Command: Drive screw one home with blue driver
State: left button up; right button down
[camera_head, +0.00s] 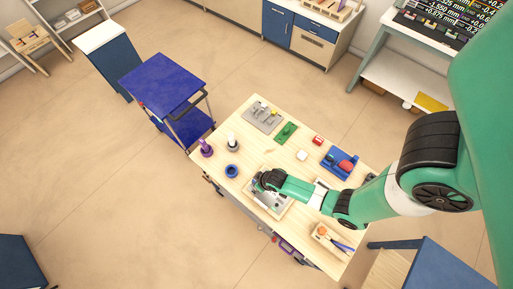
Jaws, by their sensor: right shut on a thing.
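My right arm reaches in from the right, and its dark gripper (262,184) is over a pale tray (279,212) on the wooden workbench (216,158). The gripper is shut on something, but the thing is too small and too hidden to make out. A long blue piece (341,246) lies in a small wooden box (321,231) at the near right of the bench; I cannot tell if it is the blue driver. No screw can be made out at this size. My left gripper is not in view.
A grey plate with parts (263,116), a green board (286,132), a blue fixture with a red part (341,162), a purple item (206,149) and a blue ring (231,171) sit on the bench. A blue cart (163,83) stands beyond its left end.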

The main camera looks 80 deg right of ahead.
jog(key=shift+f, duration=0.4)
jog(key=shift+f+b, duration=0.35)
jog(key=shift+f, duration=0.1)
dwell(2.6)
notch_tip(320, 180, up, 5)
jog(key=p, duration=0.5)
jog(key=shift+r, duration=0.15)
dwell(0.5)
